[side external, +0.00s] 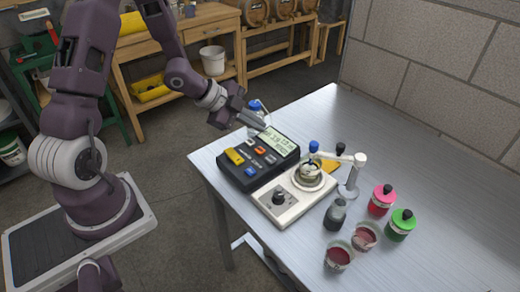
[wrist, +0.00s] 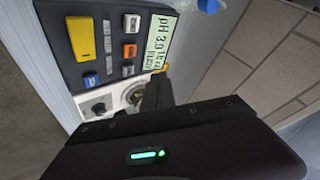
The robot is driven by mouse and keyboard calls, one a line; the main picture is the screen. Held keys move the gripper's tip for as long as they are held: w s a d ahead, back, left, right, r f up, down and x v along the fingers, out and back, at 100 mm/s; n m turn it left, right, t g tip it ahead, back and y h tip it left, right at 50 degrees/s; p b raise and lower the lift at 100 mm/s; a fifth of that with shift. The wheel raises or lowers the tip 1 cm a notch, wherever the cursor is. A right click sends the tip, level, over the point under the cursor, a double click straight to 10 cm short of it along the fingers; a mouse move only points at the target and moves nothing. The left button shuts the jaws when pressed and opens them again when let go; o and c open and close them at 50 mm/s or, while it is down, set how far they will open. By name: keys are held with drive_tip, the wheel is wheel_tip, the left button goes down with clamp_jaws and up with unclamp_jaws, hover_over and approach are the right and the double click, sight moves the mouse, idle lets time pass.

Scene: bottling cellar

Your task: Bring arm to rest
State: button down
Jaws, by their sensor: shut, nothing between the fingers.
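My gripper (side external: 262,126) is shut and empty. In the side external view it hangs above the back left part of the metal table (side external: 440,180), over the far edge of the dark pH meter (side external: 240,176). The meter's lit display and coloured buttons face up; it also shows in the wrist view (wrist: 88,48), where the display reads "pH 3.0" and smaller digits are unclear. My gripper's dark body fills the lower part of the wrist view.
A white stirrer (side external: 283,208) carries a small beaker (side external: 308,172) beside an electrode stand (side external: 353,175). The table's right side is clear.

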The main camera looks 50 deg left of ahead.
idle(0.3)
drive_tip(key=s+r+n+g+y, duration=0.1)
drive_tip(key=s+r+n+y, duration=0.25)
drive_tip(key=r, duration=0.45)
drive_tip(key=s+r+n+y, duration=0.3)
drive_tip(key=s+r+n, duration=0.2)
drive_tip(key=r, duration=0.3)
drive_tip(key=s+d+r+n+g+h, duration=0.1)
drive_tip(key=s+d, duration=0.3)
drive_tip(key=s, duration=0.4)
drive_tip(key=s+d+r+n+h, duration=0.1)
drive_tip(key=s+d+n, duration=0.3)
drive_tip(key=s, duration=0.5)
drive_tip(key=shift+d+r+g+h, duration=0.2)
drive_tip(key=shift+r+g+h, duration=0.2)
drive_tip(key=shift+r, duration=0.25)
idle(1.8)
